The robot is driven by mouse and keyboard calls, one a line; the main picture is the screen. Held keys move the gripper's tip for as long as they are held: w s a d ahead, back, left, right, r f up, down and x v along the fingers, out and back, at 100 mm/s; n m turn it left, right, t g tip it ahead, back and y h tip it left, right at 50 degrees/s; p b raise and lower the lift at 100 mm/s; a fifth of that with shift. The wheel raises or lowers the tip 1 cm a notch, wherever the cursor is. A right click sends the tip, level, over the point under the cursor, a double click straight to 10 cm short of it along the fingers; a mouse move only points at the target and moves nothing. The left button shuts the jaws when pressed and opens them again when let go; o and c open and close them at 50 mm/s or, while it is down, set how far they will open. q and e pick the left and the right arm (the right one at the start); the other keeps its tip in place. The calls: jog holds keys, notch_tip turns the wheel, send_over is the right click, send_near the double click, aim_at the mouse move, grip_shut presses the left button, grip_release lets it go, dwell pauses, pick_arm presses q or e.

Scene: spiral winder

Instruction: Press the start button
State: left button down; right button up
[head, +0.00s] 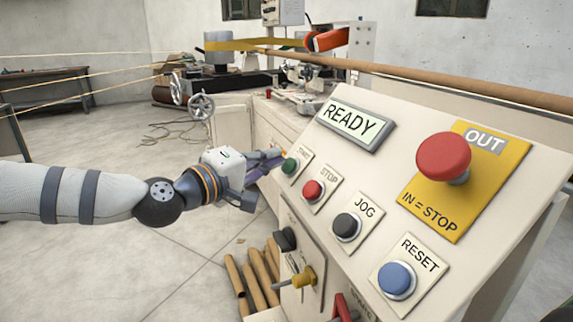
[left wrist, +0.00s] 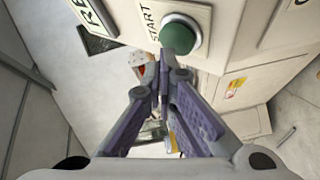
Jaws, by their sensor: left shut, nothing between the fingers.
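The green start button (head: 290,166) sits on its START plate at the left edge of the slanted control panel (head: 395,225). It also shows in the left wrist view (left wrist: 180,33), just beyond my fingertips. My left gripper (head: 280,154) reaches in from the left beside the button. In the left wrist view the left gripper (left wrist: 164,62) is shut and empty, its fingertips close below the button; I cannot tell whether they touch it. My right gripper is not in view. The display (head: 352,122) reads READY.
A red STOP button (head: 312,190), black JOG button (head: 346,226) and blue RESET button (head: 397,279) run down the panel. A large red emergency knob (head: 444,156) stands out at right. Open floor (head: 120,260) lies left.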

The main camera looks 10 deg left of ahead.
pick_arm(q)
jog(key=shift+w+d+f, duration=0.2)
jog(key=shift+d+f, duration=0.1)
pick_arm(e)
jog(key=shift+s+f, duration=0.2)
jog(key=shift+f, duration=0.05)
pick_arm(q)
jog(key=shift+a+r, duration=0.1)
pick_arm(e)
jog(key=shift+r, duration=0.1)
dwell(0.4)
pick_arm(q)
jog(key=shift+s+a+r, duration=0.4)
jog(key=shift+a+r, duration=0.05)
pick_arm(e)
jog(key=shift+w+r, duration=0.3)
pick_arm(q)
jog(key=s+a+r+p, duration=0.2)
jog(key=a+r, duration=0.1)
jog(key=shift+a+r, duration=0.1)
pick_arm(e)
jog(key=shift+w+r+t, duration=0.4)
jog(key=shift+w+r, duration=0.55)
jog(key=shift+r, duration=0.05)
